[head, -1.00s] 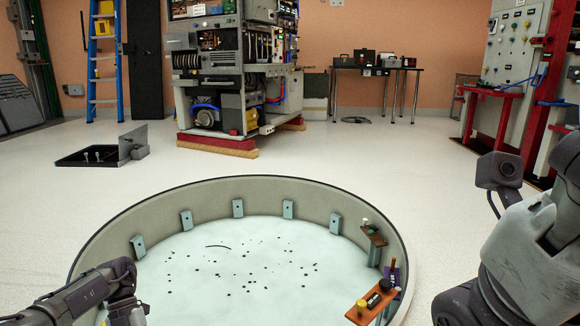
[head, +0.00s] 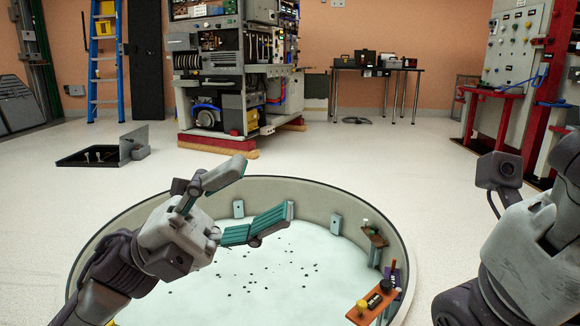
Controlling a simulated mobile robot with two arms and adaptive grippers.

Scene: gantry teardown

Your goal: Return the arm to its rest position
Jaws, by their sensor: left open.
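My left gripper (head: 268,203) is raised over the left part of a round, pale-walled pit (head: 352,190). Its two teal-padded fingers are spread apart and nothing is between them. The fingers point right and hide part of the pit's far rim and wall. My right arm (head: 535,245) stands at the right edge of the head view, and its gripper does not show.
The pit floor is whitish with scattered dark specks. Small brackets and an orange plate with knobs (head: 374,301) sit at its right wall. An open floor hatch (head: 88,157) lies at the left. A machine cabinet (head: 213,75), a table (head: 375,70) and a blue ladder (head: 92,60) stand behind.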

